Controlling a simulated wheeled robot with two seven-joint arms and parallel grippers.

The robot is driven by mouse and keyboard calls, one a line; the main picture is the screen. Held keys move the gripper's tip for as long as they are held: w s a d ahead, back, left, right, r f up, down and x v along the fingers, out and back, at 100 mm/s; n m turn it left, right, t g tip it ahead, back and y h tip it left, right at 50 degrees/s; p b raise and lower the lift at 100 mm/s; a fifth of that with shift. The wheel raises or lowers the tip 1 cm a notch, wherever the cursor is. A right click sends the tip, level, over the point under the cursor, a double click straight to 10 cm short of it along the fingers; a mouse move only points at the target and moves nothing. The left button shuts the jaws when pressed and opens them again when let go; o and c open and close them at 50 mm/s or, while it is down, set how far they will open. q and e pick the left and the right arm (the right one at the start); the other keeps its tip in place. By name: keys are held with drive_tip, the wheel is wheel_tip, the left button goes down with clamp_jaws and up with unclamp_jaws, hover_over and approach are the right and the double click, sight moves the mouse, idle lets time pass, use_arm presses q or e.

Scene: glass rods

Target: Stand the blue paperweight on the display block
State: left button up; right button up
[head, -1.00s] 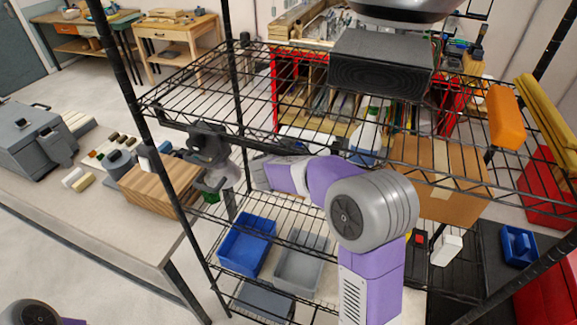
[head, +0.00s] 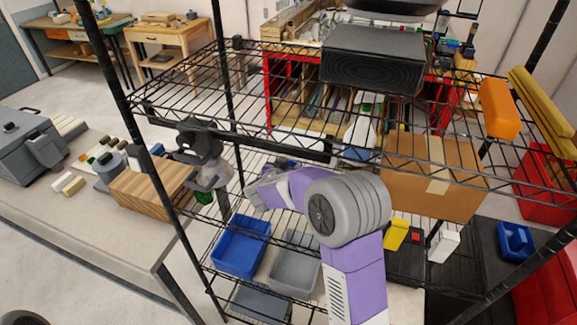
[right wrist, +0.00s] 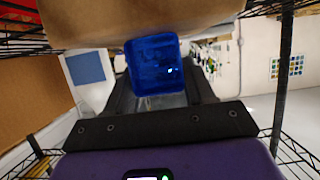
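The blue paperweight (right wrist: 155,67) is a glossy, translucent blue block in the right wrist view. It sits between the dark fingers of my right gripper (right wrist: 158,82), which look shut on it. In the head view my right arm reaches in among the wire shelves, and I cannot make out the paperweight or fingertips there. A striped wooden block (head: 150,186) on the table at the left may be the display block; I cannot tell for sure. My left gripper is not in view.
The upper wire shelf (head: 285,105) holds a black box (head: 372,58) and an orange item (head: 500,108). A cardboard box (head: 435,180) stands below it. Blue (head: 240,247) and grey (head: 294,265) bins sit lower. Dark shelf posts (head: 110,90) stand close to my arm.

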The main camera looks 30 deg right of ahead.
drive_tip(key=o, duration=0.4)
drive_tip(key=shift+r, duration=0.25)
drive_tip(key=p+v, duration=0.1)
drive_tip(key=v, duration=1.1)
drive_tip(key=shift+w, duration=0.1)
drive_tip(key=shift+f, duration=0.1)
